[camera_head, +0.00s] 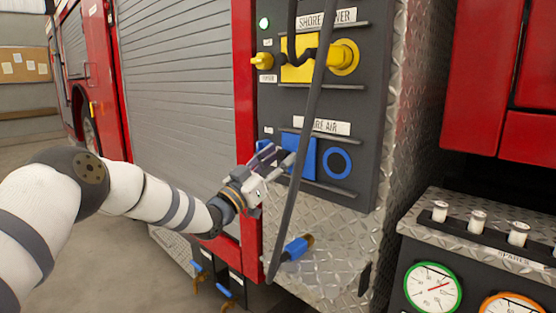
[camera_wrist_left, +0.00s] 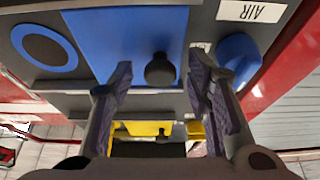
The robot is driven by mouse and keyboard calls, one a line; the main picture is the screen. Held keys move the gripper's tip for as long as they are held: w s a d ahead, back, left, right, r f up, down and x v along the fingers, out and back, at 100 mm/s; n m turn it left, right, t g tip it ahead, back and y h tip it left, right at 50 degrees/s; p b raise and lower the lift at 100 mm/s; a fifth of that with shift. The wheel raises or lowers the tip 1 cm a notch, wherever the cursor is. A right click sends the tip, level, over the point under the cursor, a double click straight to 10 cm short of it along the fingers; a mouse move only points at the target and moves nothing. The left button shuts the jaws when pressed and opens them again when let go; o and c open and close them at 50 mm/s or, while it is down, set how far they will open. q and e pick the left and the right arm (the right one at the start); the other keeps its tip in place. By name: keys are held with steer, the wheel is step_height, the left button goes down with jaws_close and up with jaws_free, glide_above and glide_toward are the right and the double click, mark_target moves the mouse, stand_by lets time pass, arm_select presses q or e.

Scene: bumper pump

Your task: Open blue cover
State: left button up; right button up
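The blue cover (camera_head: 301,158) is a flat blue plate on the dark panel under the "AIR" label, beside a blue ring (camera_head: 337,163). It appears closed against the panel. In the left wrist view the blue cover (camera_wrist_left: 110,35) has a dark round knob (camera_wrist_left: 160,69). My left gripper (camera_head: 277,156) is at the cover's left side in the head view and partly hides it. In the left wrist view its fingers (camera_wrist_left: 157,80) are open, one on each side of the knob, with visible gaps. My right gripper is in neither view.
A thick dark cable (camera_head: 308,110) hangs in front of the panel and ends near a blue plug (camera_head: 296,248). A yellow cover (camera_head: 298,70) is above. Gauges (camera_head: 432,287) and a diamond-plate ledge (camera_head: 480,240) stand at right. A roller shutter (camera_head: 180,90) is at left.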

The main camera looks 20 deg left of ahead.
arm_select(q)
steer(key=v, duration=1.2)
steer(key=shift+f, duration=0.1)
steer(key=s+d+f+n+g+y+p, duration=0.1)
steer(key=s+d+f+g, duration=0.3)
steer(key=f, duration=0.5)
steer(key=s+d+f+n+g+y+p, duration=0.1)
steer(key=s+d+f+g+y, duration=0.15)
steer(key=s+f, duration=0.5)
steer(key=s+d+f+n+g+p, duration=0.15)
steer(key=s+d+f+g, duration=0.3)
steer(key=f, duration=0.65)
steer(key=s+f+g+y, duration=0.1)
steer(key=s+f+g, duration=0.2)
steer(key=s, duration=0.4)
steer(key=s+f+g+y, duration=0.1)
steer(key=s+f+g, duration=0.15)
steer(key=s, duration=0.55)
steer(key=s+a+g+y+p, duration=0.1)
steer(key=s+g, duration=0.6)
steer(key=s, duration=1.5)
steer(key=shift+s+a+n+y+p, duration=0.35)
steer(key=shift+a+n+y, duration=0.1)
steer(key=shift+a+y, duration=0.15)
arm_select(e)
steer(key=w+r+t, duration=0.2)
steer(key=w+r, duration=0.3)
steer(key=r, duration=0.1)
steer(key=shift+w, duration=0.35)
